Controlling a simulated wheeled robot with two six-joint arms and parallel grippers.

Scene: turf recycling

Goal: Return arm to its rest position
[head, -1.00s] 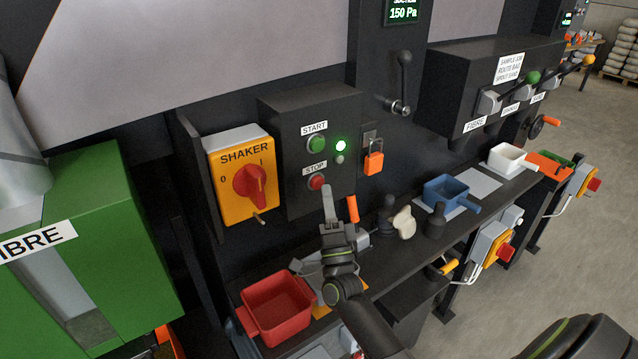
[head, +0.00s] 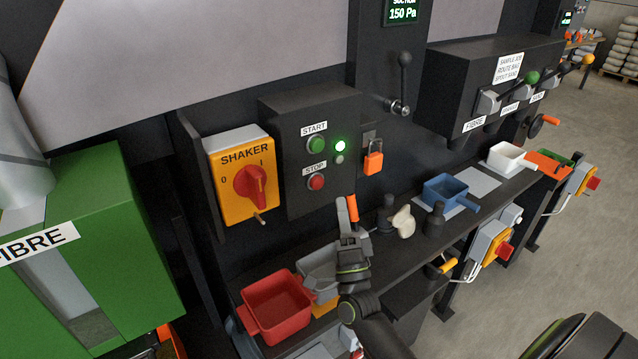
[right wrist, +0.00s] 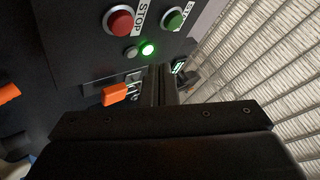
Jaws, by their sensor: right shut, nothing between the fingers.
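My right gripper (head: 344,212) is shut and empty in the head view, in front of the black panel below the start/stop box. It also shows in the right wrist view (right wrist: 164,84), its fingers together. The red STOP button (head: 316,182) and green START button (head: 316,144) are on the box, with a lit green lamp (head: 340,146) beside them. The gripper is below and right of the STOP button, apart from it. My left gripper is not in view.
A red bin (head: 276,308) and a grey bin (head: 318,270) sit on the shelf near my right arm. The shaker switch (head: 250,182) is at left. An orange padlock (head: 374,158) hangs right of the box. A blue bin (head: 450,192) and white bin (head: 506,158) stand farther right.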

